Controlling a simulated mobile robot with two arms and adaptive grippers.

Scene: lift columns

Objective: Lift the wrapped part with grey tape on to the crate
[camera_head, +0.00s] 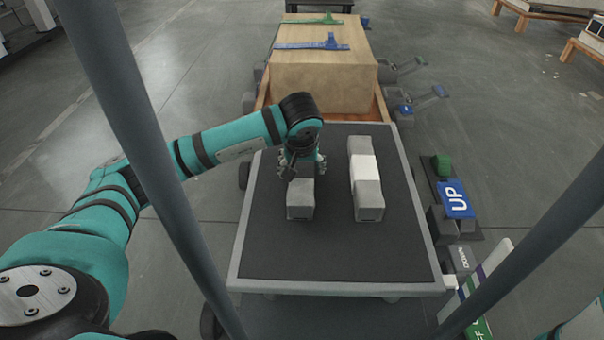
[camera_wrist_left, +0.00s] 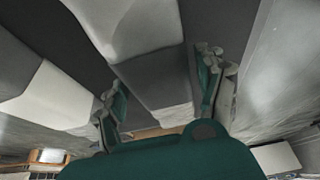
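The wrapped part with grey tape (camera_head: 300,198) lies on the cart's dark mat, left of centre. Its darker grey band shows in the left wrist view (camera_wrist_left: 155,78). My left gripper (camera_head: 302,165) is above its far portion, pointing down. In the left wrist view, the fingers (camera_wrist_left: 163,98) stand on either side of the part, open, with a small gap visible at the left finger. The brown crate (camera_head: 320,85) stands beyond the mat. My right gripper is not in view.
A second wrapped part, with a white band (camera_head: 364,170), lies to the right on the mat (camera_head: 330,250). A blue bracket (camera_head: 312,45) and a green bracket (camera_head: 312,20) lie on the crate top. A blue UP sign (camera_head: 455,199) is right of the cart. The near mat is clear.

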